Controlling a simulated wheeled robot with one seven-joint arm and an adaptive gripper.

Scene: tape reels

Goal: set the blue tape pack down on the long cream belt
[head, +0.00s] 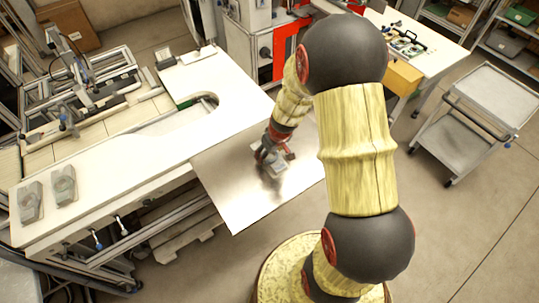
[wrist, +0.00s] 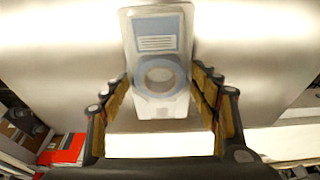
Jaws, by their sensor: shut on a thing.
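The blue tape pack (wrist: 158,40) is a clear pack with a blue label and a round reel; it is between the fingers of my gripper (wrist: 160,84) in the wrist view. In the head view my gripper (head: 272,154) is over the shiny metal plate, shut on the pack, which is mostly hidden there. A dark reflection lies below it; I cannot tell how far the pack is from the plate. A long cream strip (head: 92,128), which looks like the belt, runs at the left beyond the white worktop, away from my gripper.
The metal plate (head: 225,195) adjoins the white worktop (head: 125,165). Two clear packs (head: 31,201) (head: 64,185) lie at the worktop's near left end. A frame with rails (head: 95,75) stands over the strip. A grey cart (head: 470,120) is at the right.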

